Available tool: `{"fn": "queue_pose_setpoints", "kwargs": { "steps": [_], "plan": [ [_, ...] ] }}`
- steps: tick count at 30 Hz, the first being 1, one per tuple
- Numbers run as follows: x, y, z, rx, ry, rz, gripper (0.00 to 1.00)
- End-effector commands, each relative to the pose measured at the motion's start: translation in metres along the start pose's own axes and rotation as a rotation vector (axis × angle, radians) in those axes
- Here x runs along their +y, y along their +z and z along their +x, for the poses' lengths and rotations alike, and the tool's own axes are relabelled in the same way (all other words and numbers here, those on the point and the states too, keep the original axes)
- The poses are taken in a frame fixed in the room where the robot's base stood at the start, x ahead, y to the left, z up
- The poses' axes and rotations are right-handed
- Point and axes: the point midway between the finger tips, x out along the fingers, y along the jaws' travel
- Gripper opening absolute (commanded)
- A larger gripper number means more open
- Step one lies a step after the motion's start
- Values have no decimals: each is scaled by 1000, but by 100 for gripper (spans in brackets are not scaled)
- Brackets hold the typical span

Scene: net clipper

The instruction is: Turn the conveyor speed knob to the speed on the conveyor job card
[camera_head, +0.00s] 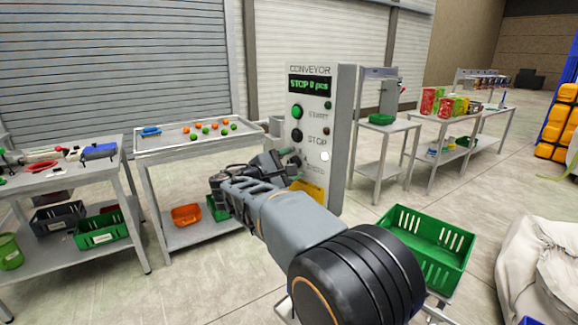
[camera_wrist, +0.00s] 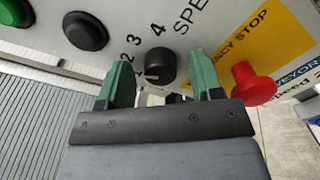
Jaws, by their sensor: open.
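The conveyor speed knob (camera_wrist: 160,65) is small, round and black, on the panel beside the printed numbers 2, 3 and 4 and a partly cut "SPE" label. Its pointer direction is too unclear to read. My gripper (camera_wrist: 159,72) is open, with one green finger on each side of the knob; I cannot tell whether they touch it. In the head view my gripper (camera_head: 283,163) is at the conveyor control panel (camera_head: 318,140) and hides the knob. The conveyor job card (camera_wrist: 296,86) shows partly at the right of the wrist view, with "VEYOR" and what looks like "Speed 2".
A red emergency stop button (camera_wrist: 253,84) on a yellow plate sits close to the right finger. Black (camera_wrist: 86,32) and green (camera_wrist: 14,12) buttons are at the left. The panel display (camera_head: 309,86) reads "STOP 0 pcs". A green crate (camera_head: 428,243) stands right of my arm.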

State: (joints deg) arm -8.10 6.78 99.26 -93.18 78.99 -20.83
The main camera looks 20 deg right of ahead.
Motion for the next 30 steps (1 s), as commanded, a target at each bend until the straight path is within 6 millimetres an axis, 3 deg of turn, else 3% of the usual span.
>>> {"fn": "queue_pose_setpoints", "kwargs": {
  "steps": [8, 21, 30],
  "plan": [
    [0, -1, -17, 3, 2, 1, 60],
    [0, -1, -103, 3, 2, 0, 60],
    [0, 0, -134, 1, 1, 0, 60]
  ]
}}
